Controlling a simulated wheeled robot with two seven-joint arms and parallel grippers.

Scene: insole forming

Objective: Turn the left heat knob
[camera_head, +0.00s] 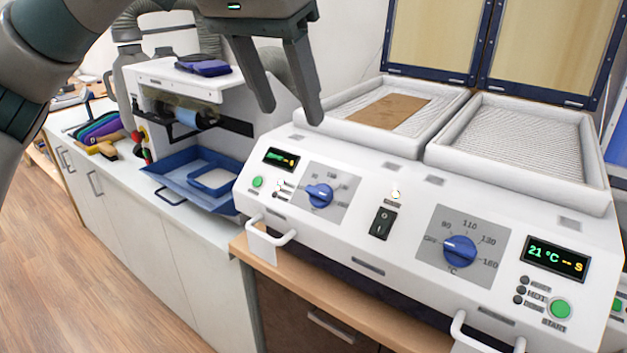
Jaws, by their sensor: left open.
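The white forming machine (405,190) has two blue knobs on its sloped front. The left knob (320,195) sits on a grey dial plate at the left; its dial marks are too small to read. A larger right knob (460,250) sits on a plate marked with temperatures. My left gripper (291,115) comes in from the top left. Its two fingers are apart and point down, empty, above and behind the left knob, apart from it. My right gripper is not in view.
A brown sheet (391,110) lies in the left tray; the right tray (515,140) is bare. Two framed lids (435,35) stand raised behind. A black switch (382,223) and a right display (556,258) reading 21 °C are on the front. A blue bin (190,180) is left.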

